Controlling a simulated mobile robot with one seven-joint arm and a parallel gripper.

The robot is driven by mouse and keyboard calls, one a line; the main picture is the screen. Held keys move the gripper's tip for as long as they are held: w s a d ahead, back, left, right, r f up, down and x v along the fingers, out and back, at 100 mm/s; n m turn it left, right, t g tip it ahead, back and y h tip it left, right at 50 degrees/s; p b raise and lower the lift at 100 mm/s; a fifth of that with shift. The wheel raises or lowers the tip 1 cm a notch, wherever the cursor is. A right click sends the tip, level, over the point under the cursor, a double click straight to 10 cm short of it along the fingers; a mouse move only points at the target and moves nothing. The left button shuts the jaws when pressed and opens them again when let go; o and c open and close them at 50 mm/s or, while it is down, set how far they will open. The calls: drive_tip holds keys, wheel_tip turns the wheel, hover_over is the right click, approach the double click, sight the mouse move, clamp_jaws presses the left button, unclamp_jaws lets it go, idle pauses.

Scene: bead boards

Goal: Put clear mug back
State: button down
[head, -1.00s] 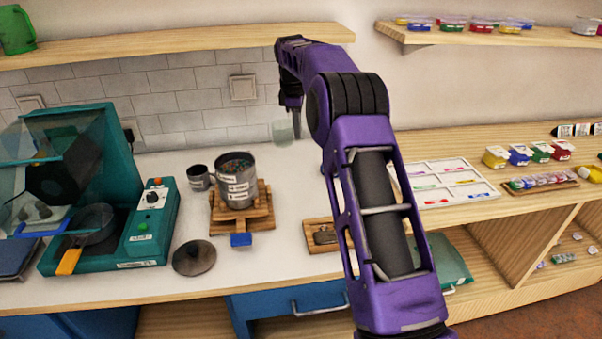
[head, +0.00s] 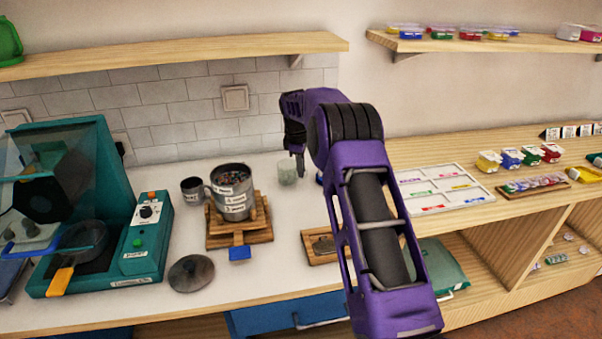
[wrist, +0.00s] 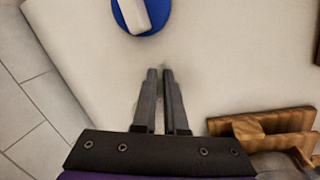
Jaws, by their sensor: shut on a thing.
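The clear mug (head: 287,173) is a faint, see-through cup at the back of the white counter, just left of my gripper (head: 299,172) in the head view. In the wrist view my gripper (wrist: 160,72) has its two dark fingers close together, shut on the mug; the mug's outline there is hardly visible. The mug looks upright and at about counter height; I cannot tell whether its base touches the counter.
A blue round thing with a white top (wrist: 140,14) lies ahead of the fingertips. A teal machine (head: 145,255) stands left. The tiled wall is close behind.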

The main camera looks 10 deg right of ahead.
drive_tip(key=shift+f, duration=0.7)
drive_tip(key=shift+f, duration=0.1)
drive_tip(key=c, duration=1)
unclamp_jaws()
drive_tip(key=shift+o, duration=0.2)
drive_tip(key=v, duration=1.2)
